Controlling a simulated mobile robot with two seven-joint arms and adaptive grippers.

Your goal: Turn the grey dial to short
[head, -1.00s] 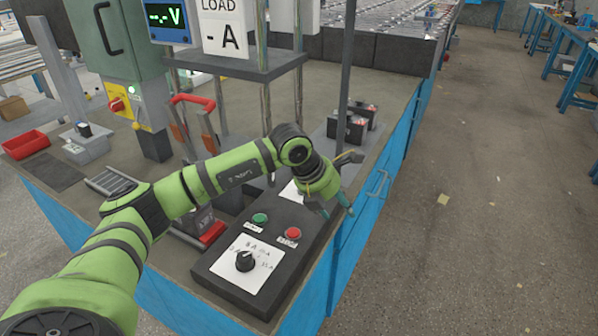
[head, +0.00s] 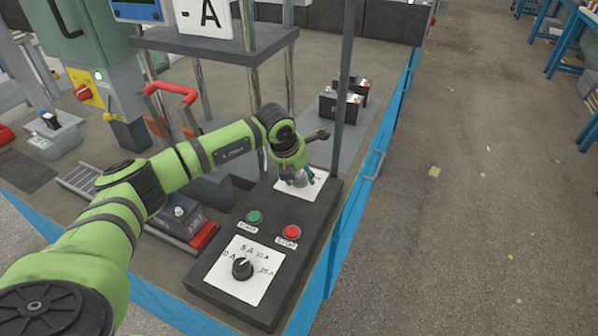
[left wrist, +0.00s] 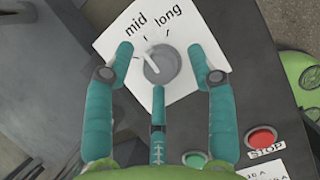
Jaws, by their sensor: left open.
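The grey dial (left wrist: 161,64) sits on a white label card (left wrist: 112,43) in the left wrist view. The words "mid" and "long" show above it; no "short" label is readable. A pale pointer on the dial points up and left, left of the "mid" mark. My left gripper (left wrist: 165,66) is open, with its teal fingers on either side of the dial and a gap to each; I cannot tell whether they touch the panel. In the head view the left gripper (head: 300,178) is over the card at the panel's far end and partly hides the dial. My right gripper is not in view.
The dark control box (head: 317,222) also carries a green start button (head: 254,217), a red stop button (head: 292,232) and a black current knob (head: 242,268). A metal post (head: 343,90) stands close behind the gripper. Black batteries (head: 340,106) stand farther back.

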